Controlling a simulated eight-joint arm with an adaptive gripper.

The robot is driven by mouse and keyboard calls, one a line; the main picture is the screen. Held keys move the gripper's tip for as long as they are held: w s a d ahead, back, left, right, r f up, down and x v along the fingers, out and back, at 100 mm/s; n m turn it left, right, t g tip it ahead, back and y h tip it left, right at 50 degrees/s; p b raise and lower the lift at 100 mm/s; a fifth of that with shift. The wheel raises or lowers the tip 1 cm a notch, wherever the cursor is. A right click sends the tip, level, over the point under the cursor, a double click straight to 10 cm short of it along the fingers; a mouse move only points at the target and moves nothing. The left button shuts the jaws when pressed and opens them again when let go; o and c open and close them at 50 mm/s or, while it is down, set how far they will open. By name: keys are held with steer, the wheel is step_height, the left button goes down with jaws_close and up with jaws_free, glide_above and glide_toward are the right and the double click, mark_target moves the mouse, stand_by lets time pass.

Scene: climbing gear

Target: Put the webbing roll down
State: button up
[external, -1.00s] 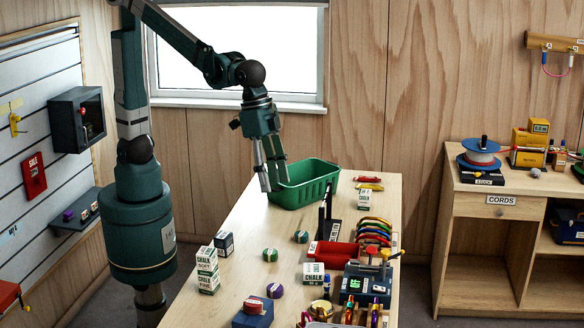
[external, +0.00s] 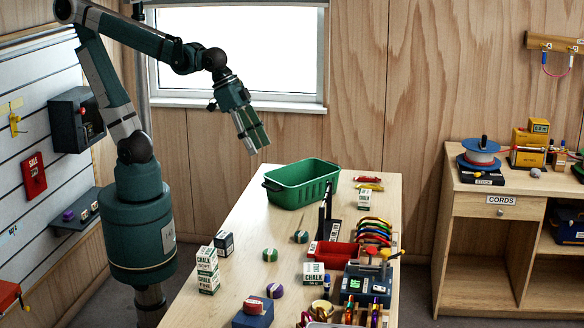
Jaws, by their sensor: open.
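My gripper (external: 262,151) hangs in the air above and left of the green bin, its fingers pointing down and to the right. It is open and nothing shows between its fingers. Small round banded items that look like webbing rolls lie on the bench: a green one (external: 270,255), another green one (external: 301,237) and a purple one (external: 275,291). I cannot tell which is the task's roll. The green bin (external: 318,192) stands at the bench's far end; its floor is partly hidden by its near wall.
The bench (external: 238,235) also holds chalk boxes (external: 208,270), a red tray (external: 333,255), colored carabiners on a rack (external: 374,232) and a dark device (external: 364,284). A black upright stand (external: 325,218) rises near the bin.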

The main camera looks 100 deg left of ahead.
steer(key=s+a+f+n+t+y, duration=0.1)
steer(key=s+a+f, duration=0.2)
steer(key=s+a, duration=0.4)
steer(key=shift+s+a+t, duration=0.35)
steer(key=shift+a+t, duration=0.05)
steer(key=shift+a, duration=0.35)
